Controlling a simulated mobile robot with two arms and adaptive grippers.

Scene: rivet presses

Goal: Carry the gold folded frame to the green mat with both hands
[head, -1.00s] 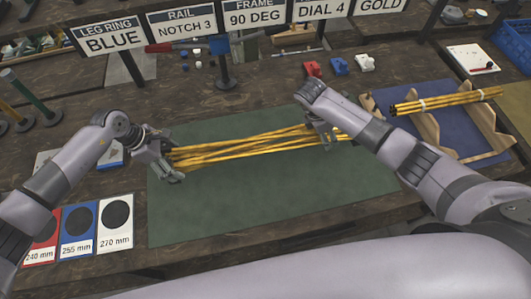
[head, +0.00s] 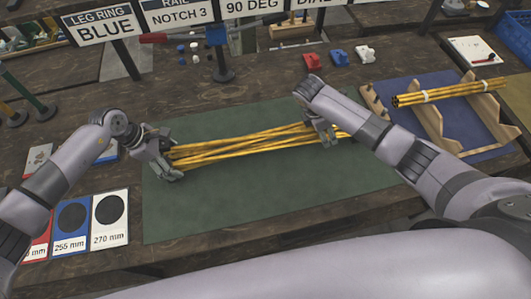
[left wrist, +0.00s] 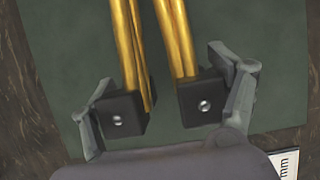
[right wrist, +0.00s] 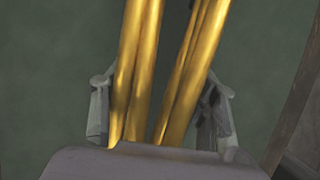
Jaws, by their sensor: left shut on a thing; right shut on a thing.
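The gold folded frame (head: 235,147), a bundle of long thin gold bars, lies lengthwise over the green mat (head: 260,185) in the head view. I cannot tell whether it touches the mat or hangs just above it. My left gripper (head: 170,158) is shut on its left end. In the left wrist view, two groups of gold bars (left wrist: 175,40) run up from between the dark finger pads (left wrist: 160,106). My right gripper (head: 324,130) is shut on the frame near its right end, partly hidden by my forearm. Gold bars (right wrist: 140,70) also pass between its fingers in the right wrist view.
A wooden rack (head: 440,130) on a blue mat at the right holds another gold bundle (head: 450,92). Size cards (head: 108,218) lie left of the green mat. Label signs (head: 103,24) and small red, blue and white blocks (head: 338,58) stand behind it.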

